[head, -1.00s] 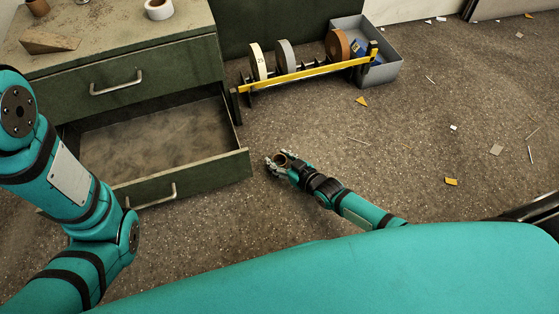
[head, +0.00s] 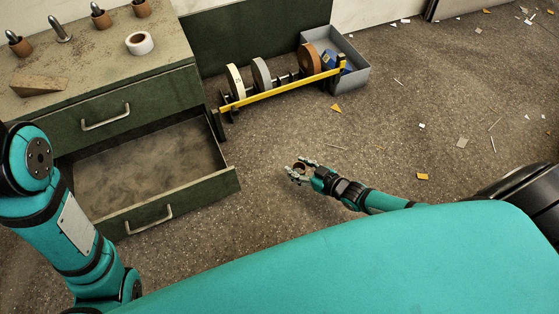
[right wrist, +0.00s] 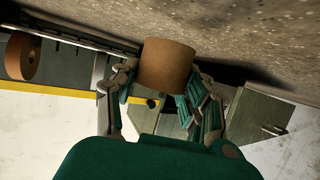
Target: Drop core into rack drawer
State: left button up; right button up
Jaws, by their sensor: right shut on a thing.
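My right gripper (head: 300,169) is shut on a small brown cardboard core (head: 299,168), held over the floor to the right of the open drawer. In the right wrist view the core (right wrist: 166,65) sits between the fingers of the right gripper (right wrist: 165,88). The drawer (head: 150,175) of the green cabinet is pulled out, and its visible inside is empty. The core is outside the drawer, apart from its front right corner. My left arm comes in at the left, but its gripper is out of view.
The cabinet top (head: 95,60) bears pegs with brown cores (head: 101,20), a white tape roll (head: 140,43) and a wedge (head: 39,82). A roll rack with a yellow bar (head: 280,89) and a grey bin (head: 350,75) stand behind. Scraps litter the floor at right.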

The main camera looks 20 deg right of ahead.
jog(key=shift+s+d+r+p, duration=0.15)
jog(key=shift+s+d, duration=0.25)
jog(key=shift+d, duration=0.3)
jog(key=shift+s+d+p, duration=0.2)
jog(key=shift+s+d, duration=0.15)
jog(key=shift+d, duration=0.35)
jog(key=shift+s+d+r+p, duration=0.15)
jog(key=shift+s+d, duration=0.25)
jog(key=shift+d, duration=0.3)
jog(key=shift+f, duration=0.1)
